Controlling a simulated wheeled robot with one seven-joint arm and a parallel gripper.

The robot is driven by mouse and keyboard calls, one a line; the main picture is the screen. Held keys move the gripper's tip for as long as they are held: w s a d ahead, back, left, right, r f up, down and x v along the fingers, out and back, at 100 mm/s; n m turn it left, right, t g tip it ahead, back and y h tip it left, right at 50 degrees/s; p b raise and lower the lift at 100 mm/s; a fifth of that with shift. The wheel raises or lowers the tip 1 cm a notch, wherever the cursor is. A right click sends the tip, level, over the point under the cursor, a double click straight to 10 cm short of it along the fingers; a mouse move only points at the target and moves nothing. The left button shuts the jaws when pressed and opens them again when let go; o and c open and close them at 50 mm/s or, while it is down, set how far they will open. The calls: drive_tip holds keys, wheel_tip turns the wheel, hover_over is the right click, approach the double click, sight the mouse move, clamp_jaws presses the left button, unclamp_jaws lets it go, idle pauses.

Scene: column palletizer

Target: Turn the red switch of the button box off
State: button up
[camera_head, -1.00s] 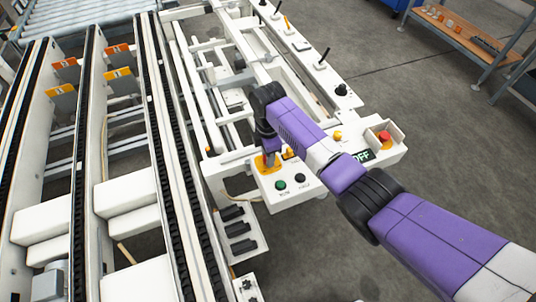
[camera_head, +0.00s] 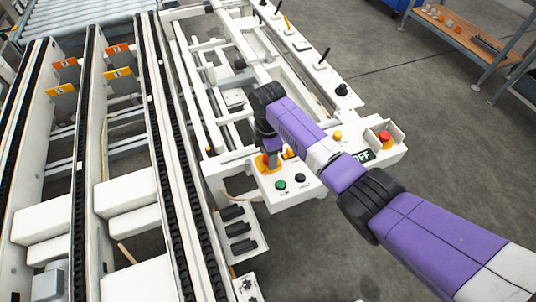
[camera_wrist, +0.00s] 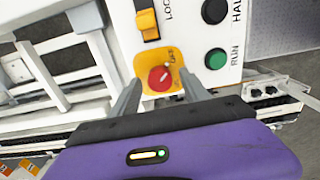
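The white button box (camera_head: 312,192) stands at the front end of the white machine frame. In the wrist view the red switch (camera_wrist: 159,79) is a round knob on a yellow plate, with a light mark toward its upper right and small lettering beside it. My gripper (camera_wrist: 161,84) is open, one finger at the left and one at the right of the red switch. I cannot tell whether the fingers touch the knob. In the head view my gripper (camera_head: 270,152) hangs over the yellow plate and mostly hides the switch.
A green button (camera_wrist: 215,59), a black button (camera_wrist: 214,11) and a yellow-orange selector (camera_wrist: 147,22) sit close to the switch. A red emergency button (camera_head: 384,136) is at the box's right end. Conveyor rails (camera_head: 170,120) run at left; open floor lies at right.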

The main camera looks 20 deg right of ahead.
drive_tip(key=shift+r, duration=3.95)
